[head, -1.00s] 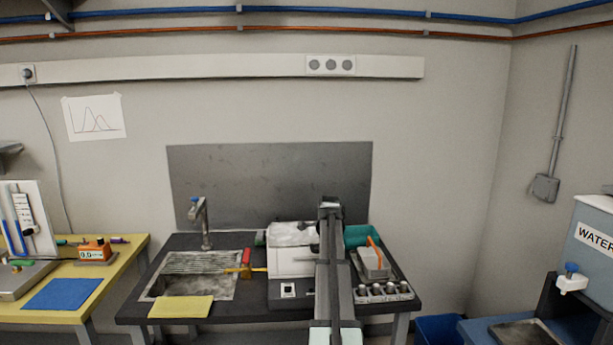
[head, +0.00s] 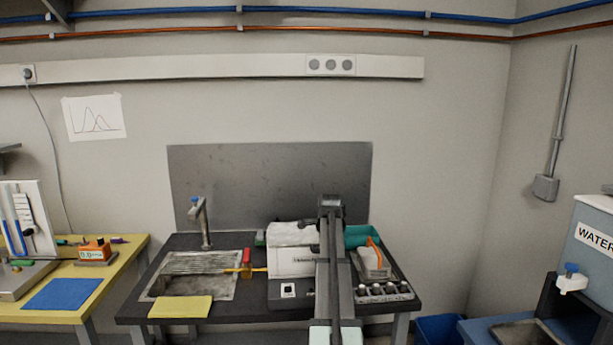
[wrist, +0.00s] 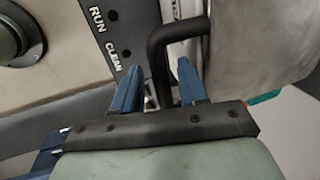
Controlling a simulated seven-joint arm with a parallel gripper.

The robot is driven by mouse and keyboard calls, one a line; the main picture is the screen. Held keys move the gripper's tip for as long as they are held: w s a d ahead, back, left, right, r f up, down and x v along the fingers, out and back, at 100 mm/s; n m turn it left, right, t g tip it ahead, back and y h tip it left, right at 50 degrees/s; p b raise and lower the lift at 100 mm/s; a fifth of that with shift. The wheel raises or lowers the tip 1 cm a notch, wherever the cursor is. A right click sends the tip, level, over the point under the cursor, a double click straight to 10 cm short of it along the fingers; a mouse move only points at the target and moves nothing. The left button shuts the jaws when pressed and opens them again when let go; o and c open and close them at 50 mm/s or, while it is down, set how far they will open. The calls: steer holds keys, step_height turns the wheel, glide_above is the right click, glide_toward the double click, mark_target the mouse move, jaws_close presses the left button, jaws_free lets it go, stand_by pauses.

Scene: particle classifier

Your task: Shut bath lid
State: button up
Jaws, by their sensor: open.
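The bath is most likely the white box (head: 290,262) on the dark bench, with a pale lid (head: 288,234) on top. My arm hides its right side in the head view, and the lid's exact angle is hard to tell. In the wrist view, a bent black handle (wrist: 157,52) runs beside a grey slab (wrist: 262,38), which seems to be the lid. My gripper (wrist: 158,72) is open, with one blue finger on each side of the handle. I cannot tell whether either finger touches it. The gripper itself is hidden in the head view.
A panel marked RUN and CLEAN (wrist: 108,35) and a round knob (wrist: 15,38) lie left of my fingers. The sink (head: 190,285), tap (head: 203,222) and yellow cloth (head: 180,307) are left of the box. A teal bin (head: 355,235) and vial rack (head: 385,292) stand right.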

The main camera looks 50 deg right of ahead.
steer(key=v, duration=0.6)
stand_by(0.5)
stand_by(0.4)
